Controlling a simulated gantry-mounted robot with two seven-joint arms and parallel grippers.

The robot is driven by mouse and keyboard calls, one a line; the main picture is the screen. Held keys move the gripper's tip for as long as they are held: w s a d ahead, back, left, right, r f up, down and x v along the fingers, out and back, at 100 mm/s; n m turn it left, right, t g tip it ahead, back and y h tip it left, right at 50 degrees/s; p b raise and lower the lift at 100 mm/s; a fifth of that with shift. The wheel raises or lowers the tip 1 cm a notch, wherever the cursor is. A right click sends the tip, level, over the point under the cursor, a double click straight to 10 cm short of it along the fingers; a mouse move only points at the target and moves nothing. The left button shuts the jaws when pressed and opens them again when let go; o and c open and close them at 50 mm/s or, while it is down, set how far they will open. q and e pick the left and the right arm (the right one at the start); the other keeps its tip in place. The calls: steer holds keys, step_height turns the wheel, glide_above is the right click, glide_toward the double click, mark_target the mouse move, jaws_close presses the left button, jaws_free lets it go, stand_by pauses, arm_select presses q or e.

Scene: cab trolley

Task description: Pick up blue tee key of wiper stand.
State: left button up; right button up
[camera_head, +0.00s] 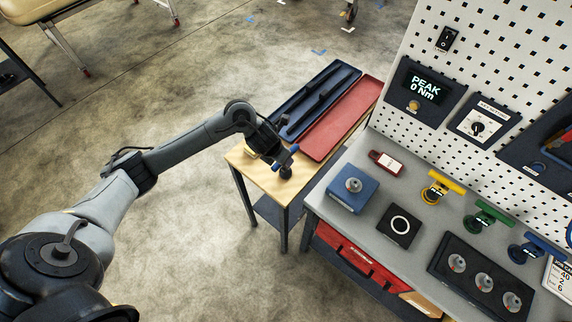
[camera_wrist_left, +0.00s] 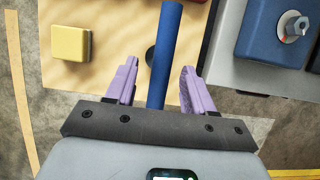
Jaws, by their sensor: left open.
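A blue tee key (camera_head: 288,155) stands on a dark round base (camera_head: 286,172) on the small wooden-topped table. My left gripper (camera_head: 276,148) is right at this key, its fingers hard to make out in the head view. In the left wrist view, the key's blue bar (camera_wrist_left: 166,45) runs lengthwise between the two purple fingers of my open gripper (camera_wrist_left: 160,70), with a gap on each side. Whether the bar lies level with the fingertips is unclear. Another blue tee-shaped piece (camera_head: 537,245) stands on the grey bench at the right. My right gripper is out of view.
A yellow block (camera_wrist_left: 71,43) sits left of the fingers on the wooden top (camera_wrist_left: 115,20). Dark blue (camera_head: 318,95) and red (camera_head: 342,118) trays lie behind. The grey bench (camera_head: 345,215) holds a blue box (camera_head: 353,190), yellow (camera_head: 438,187) and green (camera_head: 487,217) tees.

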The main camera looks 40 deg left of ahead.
arm_select(q)
glide_above(285, 172)
steer(key=w, duration=0.1)
steer(key=shift+w+a+f, duration=0.15)
steer(key=shift+f, duration=2.25)
steer(key=shift+c, duration=0.5)
jaws_close()
steer(key=shift+r, duration=0.1)
